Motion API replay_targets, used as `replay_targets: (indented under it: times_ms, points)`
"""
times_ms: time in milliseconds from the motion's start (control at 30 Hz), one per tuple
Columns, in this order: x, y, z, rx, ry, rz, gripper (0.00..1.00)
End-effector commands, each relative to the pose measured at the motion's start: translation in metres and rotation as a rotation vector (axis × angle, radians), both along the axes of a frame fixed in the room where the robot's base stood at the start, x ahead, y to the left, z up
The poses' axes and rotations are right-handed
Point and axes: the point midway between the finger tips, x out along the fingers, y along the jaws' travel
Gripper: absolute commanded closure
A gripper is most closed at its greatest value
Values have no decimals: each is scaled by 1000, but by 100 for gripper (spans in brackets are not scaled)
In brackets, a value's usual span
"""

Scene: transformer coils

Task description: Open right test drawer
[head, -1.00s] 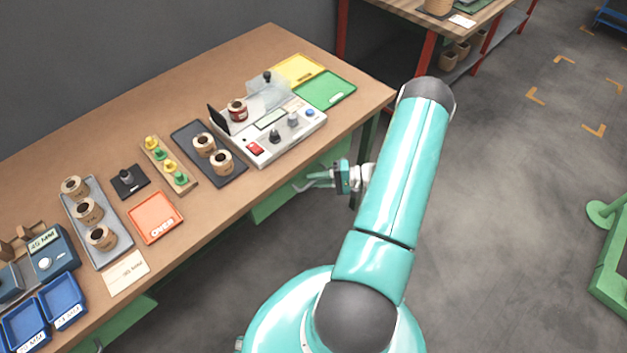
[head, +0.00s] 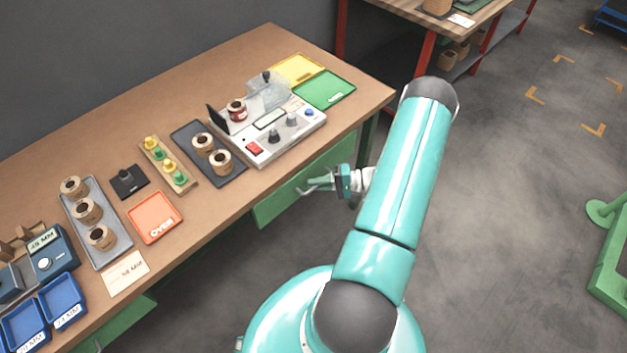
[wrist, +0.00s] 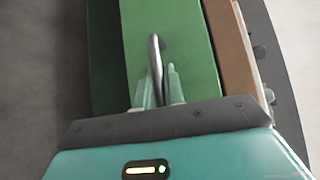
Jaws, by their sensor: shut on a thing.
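The right test drawer's green front (head: 285,196) is below the front edge of the workbench, under the test unit. Its metal bar handle (wrist: 154,55) stands out from the green front in the wrist view. My gripper (head: 308,187) is at the drawer front in the head view. In the wrist view, my gripper (wrist: 159,88) has its two pale green fingers on either side of the handle, shut on it. The drawer's inside is hidden in both views.
The wooden workbench (head: 240,65) holds a test unit (head: 290,132), a dark tray with two coils (head: 225,178), an orange tray (head: 155,217) and a green tray (head: 325,89). The grey floor (head: 490,230) right of my arm is clear. A green frame (head: 610,255) stands at far right.

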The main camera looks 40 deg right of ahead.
Motion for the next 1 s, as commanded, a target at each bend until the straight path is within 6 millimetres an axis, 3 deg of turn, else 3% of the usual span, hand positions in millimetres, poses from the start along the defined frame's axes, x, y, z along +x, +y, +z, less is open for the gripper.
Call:
replay_targets:
  times_ms: [600,800,1000]
  points:
    - [-169,-5,0,2,0,-5,100]
    - [-204,-6,1,1,0,-3,100]
    - [-219,-7,1,1,-1,-1,100]
